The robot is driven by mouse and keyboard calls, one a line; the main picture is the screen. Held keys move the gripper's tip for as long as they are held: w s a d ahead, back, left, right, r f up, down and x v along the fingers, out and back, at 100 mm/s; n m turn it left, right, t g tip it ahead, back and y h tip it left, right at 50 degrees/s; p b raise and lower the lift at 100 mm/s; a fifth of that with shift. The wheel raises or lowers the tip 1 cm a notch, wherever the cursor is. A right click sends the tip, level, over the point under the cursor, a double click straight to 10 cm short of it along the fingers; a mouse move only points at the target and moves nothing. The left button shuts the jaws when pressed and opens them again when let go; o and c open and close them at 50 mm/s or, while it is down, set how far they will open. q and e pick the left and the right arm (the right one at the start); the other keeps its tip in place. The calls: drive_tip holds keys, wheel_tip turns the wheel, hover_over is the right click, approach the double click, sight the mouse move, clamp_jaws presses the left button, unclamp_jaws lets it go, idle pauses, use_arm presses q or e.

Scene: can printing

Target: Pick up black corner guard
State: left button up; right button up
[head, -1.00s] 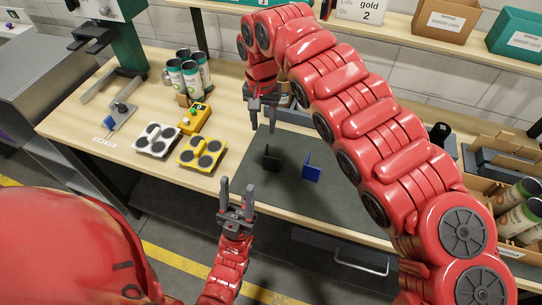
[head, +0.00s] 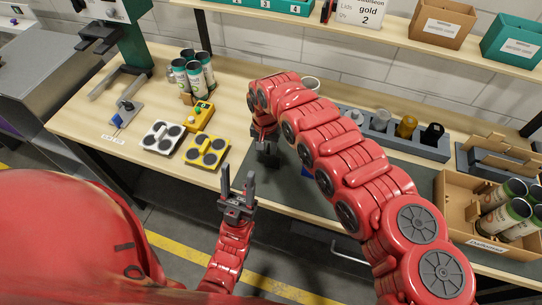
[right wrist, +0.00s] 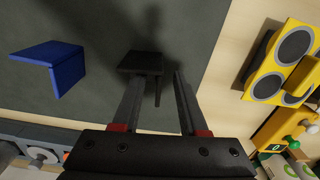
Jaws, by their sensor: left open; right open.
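The black corner guard (right wrist: 140,61) stands on the grey mat (right wrist: 95,20) in the right wrist view. My right gripper (right wrist: 157,82) is open, with its fingertips at the guard. One upright edge of the guard shows between the fingers, and the left finger overlaps the guard in the picture. I cannot tell whether they touch. In the head view my right gripper (head: 267,155) is low over the mat and mostly hides the black guard. My left gripper (head: 238,178) is open and empty in front of the table edge.
A blue corner guard (right wrist: 58,65) stands to the left in the right wrist view. A yellow tray (head: 207,150) and a white tray (head: 162,137) with black discs lie left of the mat. A cardboard box (head: 455,208) with cans stands at the right.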

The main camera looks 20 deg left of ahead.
clamp_jaws()
drive_tip(key=shift+w+r, duration=0.1)
idle(0.6)
